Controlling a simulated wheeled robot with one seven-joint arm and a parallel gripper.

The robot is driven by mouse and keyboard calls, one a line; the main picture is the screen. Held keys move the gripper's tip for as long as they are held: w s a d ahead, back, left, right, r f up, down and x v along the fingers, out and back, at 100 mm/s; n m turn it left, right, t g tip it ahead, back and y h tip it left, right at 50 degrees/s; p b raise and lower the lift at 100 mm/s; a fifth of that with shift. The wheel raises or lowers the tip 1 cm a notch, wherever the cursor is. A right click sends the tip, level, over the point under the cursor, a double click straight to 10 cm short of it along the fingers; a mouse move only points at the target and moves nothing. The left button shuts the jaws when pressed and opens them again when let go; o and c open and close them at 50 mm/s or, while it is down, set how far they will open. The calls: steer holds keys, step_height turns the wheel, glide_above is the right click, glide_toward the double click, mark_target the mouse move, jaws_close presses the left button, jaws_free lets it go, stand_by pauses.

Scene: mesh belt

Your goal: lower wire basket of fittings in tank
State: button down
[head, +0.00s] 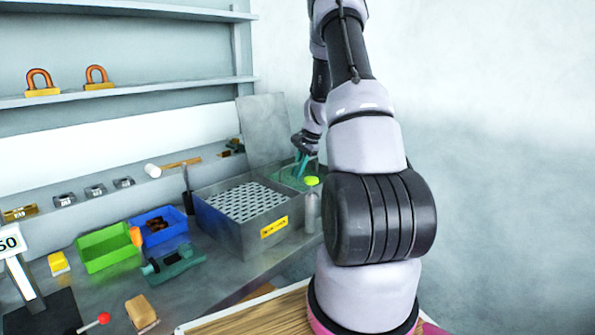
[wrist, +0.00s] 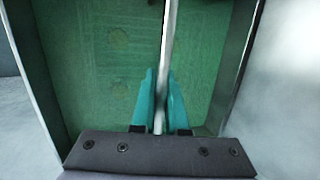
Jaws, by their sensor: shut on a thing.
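My gripper (head: 300,168) is over that green part, fingers pointing down. In the wrist view my gripper's teal fingers (wrist: 162,100) are shut on a pale metal bar (wrist: 168,45), which looks like the wire basket's handle. Below is a green, fine-meshed area (wrist: 100,60) with faint round shapes, between metal walls. I cannot make out the basket's body or the fittings clearly.
A blue bin (head: 160,228) with brown parts and a green bin (head: 108,250) stand left of the tank. A teal tool (head: 175,265) lies in front of them. The raised lid (head: 262,130) stands behind the tank. A grey bottle (head: 312,212) stands near its right side.

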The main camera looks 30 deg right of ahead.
steer(key=shift+s+f, duration=0.15)
steer(key=shift+f, duration=0.6)
stand_by(0.4)
steer(key=c, duration=0.9)
jaws_free()
steer(key=shift+o, duration=0.3)
steer(key=shift+r, duration=0.1)
